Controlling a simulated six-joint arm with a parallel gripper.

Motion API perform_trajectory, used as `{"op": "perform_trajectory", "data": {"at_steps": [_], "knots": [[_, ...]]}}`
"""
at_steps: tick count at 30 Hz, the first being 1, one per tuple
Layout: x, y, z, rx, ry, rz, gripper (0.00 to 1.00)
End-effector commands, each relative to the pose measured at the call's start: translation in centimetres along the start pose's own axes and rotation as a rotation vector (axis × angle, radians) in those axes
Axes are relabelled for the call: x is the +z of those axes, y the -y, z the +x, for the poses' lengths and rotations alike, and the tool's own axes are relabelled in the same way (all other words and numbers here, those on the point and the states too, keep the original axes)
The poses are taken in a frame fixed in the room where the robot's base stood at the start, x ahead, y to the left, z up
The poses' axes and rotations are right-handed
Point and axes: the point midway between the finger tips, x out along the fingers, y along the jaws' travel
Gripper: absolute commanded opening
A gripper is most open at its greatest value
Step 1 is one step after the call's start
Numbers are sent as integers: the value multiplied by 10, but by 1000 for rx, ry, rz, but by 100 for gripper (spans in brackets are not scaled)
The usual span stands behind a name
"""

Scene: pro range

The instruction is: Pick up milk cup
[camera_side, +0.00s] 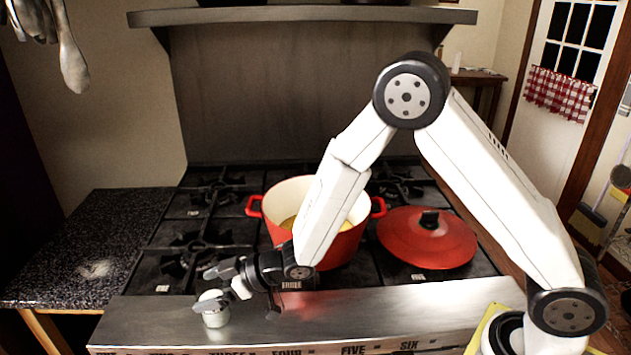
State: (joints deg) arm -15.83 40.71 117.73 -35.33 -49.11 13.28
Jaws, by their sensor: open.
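A small white cup (214,312), which looks like the milk cup, stands upright on the steel front ledge of the stove. My gripper (217,283) is open just above and behind it, with its fingers pointing left. One finger overlaps the cup's rim in the picture, and I cannot tell whether they touch. The inside of the cup is mostly hidden by the fingers.
A red pot (345,247) with yellowish contents stands on the burners behind my forearm. Its red lid (426,238) lies to the right on the grates. The steel ledge (370,308) is clear right of the cup. A dark speckled counter (95,235) lies left.

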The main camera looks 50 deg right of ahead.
Motion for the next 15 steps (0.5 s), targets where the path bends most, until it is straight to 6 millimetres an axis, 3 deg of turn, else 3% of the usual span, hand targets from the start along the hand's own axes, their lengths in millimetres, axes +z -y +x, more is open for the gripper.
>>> {"op": "perform_trajectory", "data": {"at_steps": [15], "knots": [[0, 0, 1, 0, 0, 0, 97]]}}
